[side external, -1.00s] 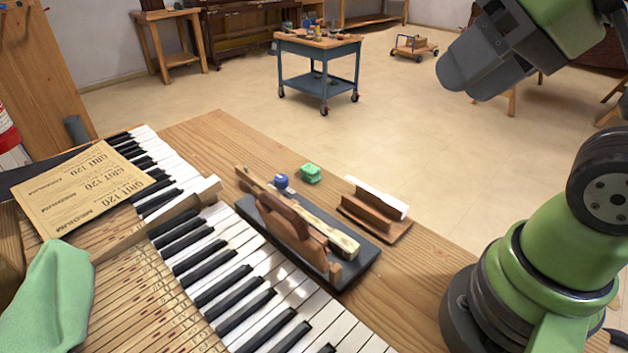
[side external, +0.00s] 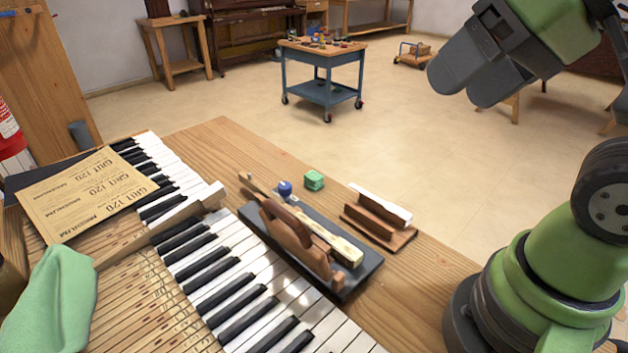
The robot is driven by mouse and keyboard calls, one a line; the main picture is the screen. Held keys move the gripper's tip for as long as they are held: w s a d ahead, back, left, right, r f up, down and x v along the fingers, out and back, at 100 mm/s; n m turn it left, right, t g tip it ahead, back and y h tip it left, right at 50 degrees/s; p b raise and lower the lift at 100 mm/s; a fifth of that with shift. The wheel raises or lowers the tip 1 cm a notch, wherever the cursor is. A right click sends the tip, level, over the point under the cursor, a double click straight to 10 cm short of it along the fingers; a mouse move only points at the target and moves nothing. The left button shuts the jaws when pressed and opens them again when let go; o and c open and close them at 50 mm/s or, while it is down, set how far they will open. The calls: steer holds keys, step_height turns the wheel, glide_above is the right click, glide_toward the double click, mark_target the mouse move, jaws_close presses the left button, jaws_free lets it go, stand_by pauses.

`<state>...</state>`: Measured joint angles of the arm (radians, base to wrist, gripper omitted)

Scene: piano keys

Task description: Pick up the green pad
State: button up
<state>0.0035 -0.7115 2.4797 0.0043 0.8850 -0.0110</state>
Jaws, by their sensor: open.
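A small green pad (side external: 314,180), shaped like a little block, sits on the wooden bench top (side external: 205,139) near its far right edge. It stands just behind a dark tray and left of a wooden holder. My gripper (side external: 455,88) is at the upper right, high above the bench and well to the right of the pad. Its grey fingers are open and nothing shows between them.
The wooden holder (side external: 375,220) carries a white strip. Piano keys (side external: 225,270), a sandpaper sheet (side external: 85,190) and a green cloth (side external: 50,305) lie to the left.

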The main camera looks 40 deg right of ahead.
steer(key=w+d, duration=0.1)
steer(key=w, duration=0.7)
steer(key=n+g+h, duration=0.2)
steer(key=n+g, duration=0.1)
steer(key=n, duration=0.1)
glide_above(315, 176)
steer(key=s, duration=0.2)
step_height(315, 176, down, 25)
steer(key=shift+s+a+f, duration=0.1)
steer(key=shift+s+f, duration=0.05)
steer(key=shift+f, duration=0.05)
steer(key=shift+x, duration=2.9)
steer(key=shift+c, duration=0.2)
steer(key=c, duration=1)
